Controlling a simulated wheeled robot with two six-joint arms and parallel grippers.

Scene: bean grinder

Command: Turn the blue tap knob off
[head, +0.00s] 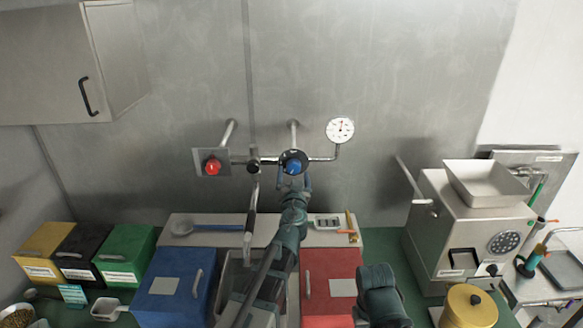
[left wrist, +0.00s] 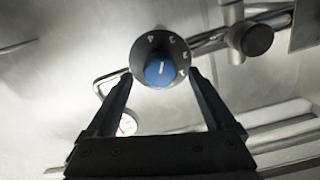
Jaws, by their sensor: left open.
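The blue tap knob (head: 294,161) sits on the wall pipe in the head view, at the middle, behind my left gripper (head: 294,177). In the left wrist view the knob (left wrist: 161,71) is a blue cap with a white pointer line on a round grey dial (left wrist: 142,50) marked with numbers. My left gripper (left wrist: 160,76) is open, with one fingertip at each side of the dial's lower part. I cannot tell whether the fingers touch it. The pointer is tilted slightly from upright.
A red button (head: 212,167) on a grey plate is left of the knob, and a black knob (head: 254,164) lies between. A pressure gauge (head: 340,129) is at upper right. Below stand a blue box (head: 178,285), a red box (head: 330,275) and, right, a grinder (head: 470,225).

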